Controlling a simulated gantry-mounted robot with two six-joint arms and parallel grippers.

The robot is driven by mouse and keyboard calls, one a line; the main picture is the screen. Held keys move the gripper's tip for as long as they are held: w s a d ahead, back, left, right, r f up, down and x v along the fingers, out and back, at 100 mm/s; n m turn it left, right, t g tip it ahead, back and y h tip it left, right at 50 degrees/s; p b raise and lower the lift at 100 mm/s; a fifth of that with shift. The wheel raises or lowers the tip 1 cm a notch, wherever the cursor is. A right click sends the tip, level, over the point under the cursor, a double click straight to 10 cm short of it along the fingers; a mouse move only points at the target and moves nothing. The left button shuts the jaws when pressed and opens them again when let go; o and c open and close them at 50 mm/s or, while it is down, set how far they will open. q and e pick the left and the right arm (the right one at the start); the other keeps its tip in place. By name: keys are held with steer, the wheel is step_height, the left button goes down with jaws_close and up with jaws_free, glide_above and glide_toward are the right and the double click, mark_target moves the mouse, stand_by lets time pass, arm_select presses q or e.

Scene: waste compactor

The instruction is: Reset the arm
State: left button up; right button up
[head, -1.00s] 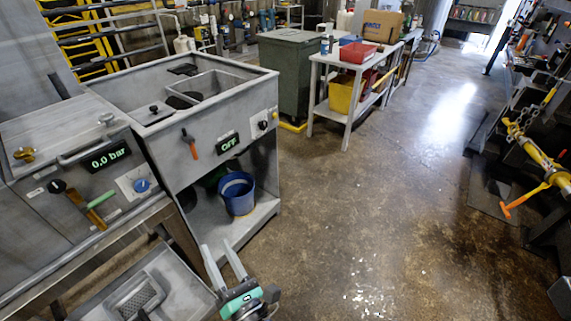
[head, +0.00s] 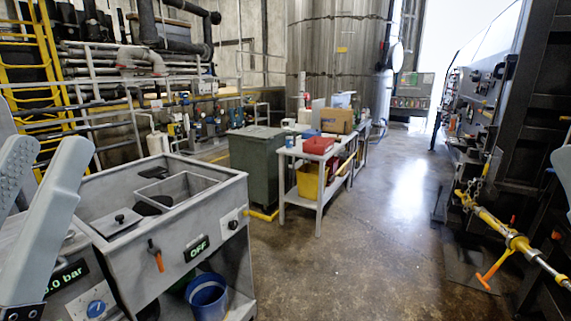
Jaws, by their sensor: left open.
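My left gripper (head: 45,150) is at the left edge of the head view, close to the camera. Its two pale grey fingers point up and stand apart, with nothing between them. It hides part of the grey machine with the pressure display (head: 66,277). My right gripper does not show clearly in this view.
A grey steel basin unit (head: 165,235) with an OFF display stands beside my left gripper, with a blue bucket (head: 207,297) low in it. A green bin (head: 255,165) and white table (head: 297,195) stand beyond. The middle floor (head: 385,215) is clear. A yellow bar (head: 500,232) is at right.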

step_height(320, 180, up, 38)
steer(key=p, duration=3.7)
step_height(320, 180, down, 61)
steer(key=b, duration=6)
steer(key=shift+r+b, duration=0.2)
steer(key=shift+b, duration=0.2)
